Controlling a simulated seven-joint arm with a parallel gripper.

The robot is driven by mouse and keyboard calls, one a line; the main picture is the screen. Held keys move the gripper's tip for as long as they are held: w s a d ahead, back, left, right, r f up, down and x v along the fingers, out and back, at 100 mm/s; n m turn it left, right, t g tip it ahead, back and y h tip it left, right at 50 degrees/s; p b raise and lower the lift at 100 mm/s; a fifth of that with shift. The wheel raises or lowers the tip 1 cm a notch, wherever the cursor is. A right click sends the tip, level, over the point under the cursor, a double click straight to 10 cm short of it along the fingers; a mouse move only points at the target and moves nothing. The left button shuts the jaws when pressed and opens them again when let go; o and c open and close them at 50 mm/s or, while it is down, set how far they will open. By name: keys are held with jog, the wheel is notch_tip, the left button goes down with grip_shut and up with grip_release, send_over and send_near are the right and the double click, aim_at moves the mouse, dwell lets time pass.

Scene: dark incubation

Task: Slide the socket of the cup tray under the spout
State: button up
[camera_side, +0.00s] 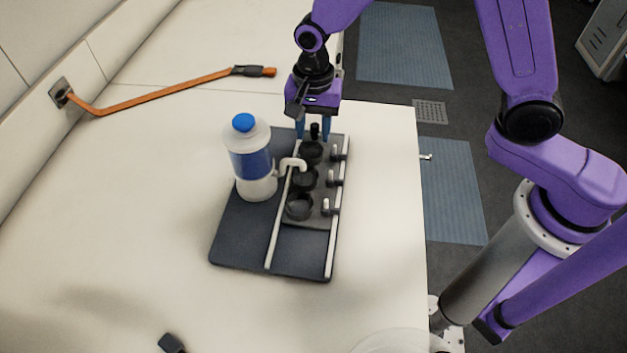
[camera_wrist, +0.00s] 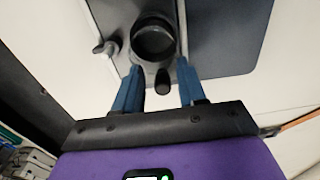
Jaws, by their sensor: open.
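The dark grey cup tray (camera_side: 323,213) lies between two white rails on a dark board. It has several round black sockets in a row; the near one (camera_side: 299,207) looks empty. A white spout (camera_side: 291,162) curves from a white bottle with a blue label (camera_side: 252,164) and ends near the middle socket (camera_side: 305,179); exact alignment is unclear. A black upright knob (camera_side: 314,131) stands at the tray's far end. My gripper (camera_side: 313,134) is open, its blue fingers on either side of the knob. The wrist view shows the knob (camera_wrist: 162,82) between the fingers (camera_wrist: 159,72), with gaps.
The board (camera_side: 235,235) rests on a white table (camera_side: 130,210). Small pegs (camera_side: 331,178) stick out along the right rail. A small dark object (camera_side: 171,343) is at the front. The table's left side is mostly clear.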

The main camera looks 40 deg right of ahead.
jog(key=shift+r, duration=2.25)
